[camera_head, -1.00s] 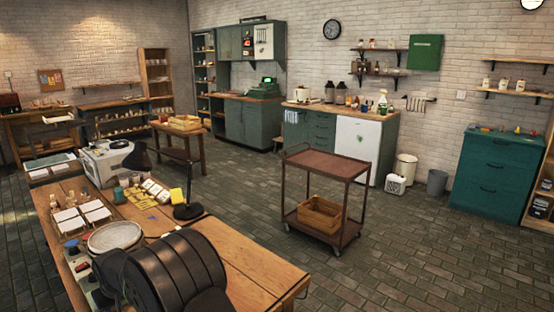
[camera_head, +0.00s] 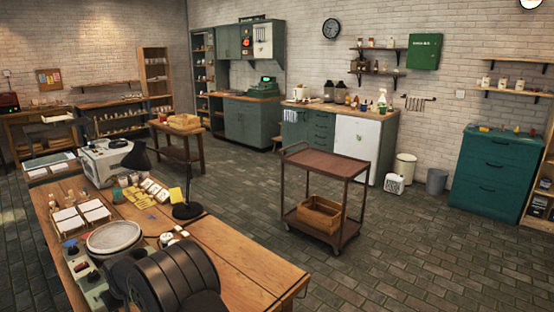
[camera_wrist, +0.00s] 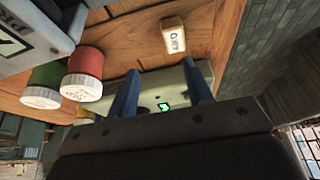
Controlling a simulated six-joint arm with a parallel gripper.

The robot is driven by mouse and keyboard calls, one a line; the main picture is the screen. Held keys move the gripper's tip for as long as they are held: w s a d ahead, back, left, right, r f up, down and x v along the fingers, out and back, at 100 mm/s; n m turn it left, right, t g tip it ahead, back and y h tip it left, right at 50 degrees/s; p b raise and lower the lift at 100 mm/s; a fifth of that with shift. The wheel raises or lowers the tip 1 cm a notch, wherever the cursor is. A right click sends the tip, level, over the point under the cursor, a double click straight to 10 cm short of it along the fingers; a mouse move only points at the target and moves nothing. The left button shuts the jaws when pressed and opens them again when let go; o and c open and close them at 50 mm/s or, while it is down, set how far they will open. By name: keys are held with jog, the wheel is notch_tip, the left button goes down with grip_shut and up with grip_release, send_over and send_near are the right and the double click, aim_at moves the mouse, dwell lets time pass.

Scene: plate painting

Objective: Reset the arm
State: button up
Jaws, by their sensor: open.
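My gripper (camera_wrist: 162,88) shows in the wrist view as two blue fingers set well apart. It is open, with nothing held between them. A pale device with a small green display (camera_wrist: 163,107) lies beyond the fingers. My arm's dark body fills the lower middle of the head view and hides part of the table; the fingertips cannot be made out there.
Jars with a red body (camera_wrist: 85,70) and a green body (camera_wrist: 45,85) show left of the fingers, with a small white block (camera_wrist: 173,38) above. A desk lamp (camera_head: 187,210) and white tiles (camera_head: 80,216) stand on the wooden table (camera_head: 245,255). A brown cart (camera_head: 328,165) stands beyond.

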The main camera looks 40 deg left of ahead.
jog(key=w+d+r, duration=0.5)
jog(key=w+r, duration=0.1)
jog(key=w, duration=0.2)
jog(key=d, duration=0.7)
jog(key=s+d+r, duration=0.1)
jog(key=d, duration=0.3)
jog(key=shift+d, duration=0.35)
jog(key=s+a+f, duration=0.1)
jog(key=s+f, duration=0.1)
jog(key=s, duration=0.1)
jog(key=s+a+f, duration=0.2)
jog(key=s, duration=0.1)
jog(key=s+a+f, duration=0.2)
jog(key=s, duration=0.1)
jog(key=shift+a+f, duration=0.15)
jog(key=shift+a, duration=0.05)
